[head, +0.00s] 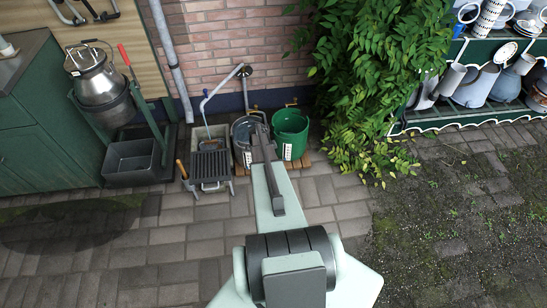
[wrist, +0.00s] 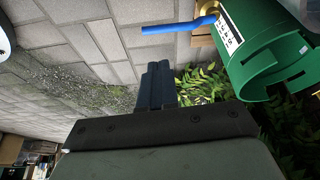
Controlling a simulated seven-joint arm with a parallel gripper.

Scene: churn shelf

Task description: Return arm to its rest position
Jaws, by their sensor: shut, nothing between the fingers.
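My gripper (wrist: 158,84) shows in the wrist view as two dark fingers pressed together, with nothing between them. In the head view my pale green arm reaches forward from the bottom centre toward the buckets by the wall. The fingers cannot be made out there. A green bucket (head: 291,133) stands at the right end of the bucket group, beside the far end of my arm. It also shows in the wrist view (wrist: 262,62) at the upper right, apart from the fingers.
A metal bucket (head: 243,126) is partly hidden behind my arm. A dark grate (head: 210,165) stands to its left. A metal churn (head: 95,84) tilts in a stand farther left. Ivy (head: 375,85) and a shelf of pots (head: 475,123) are on the right. The paving (head: 120,245) in front is clear.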

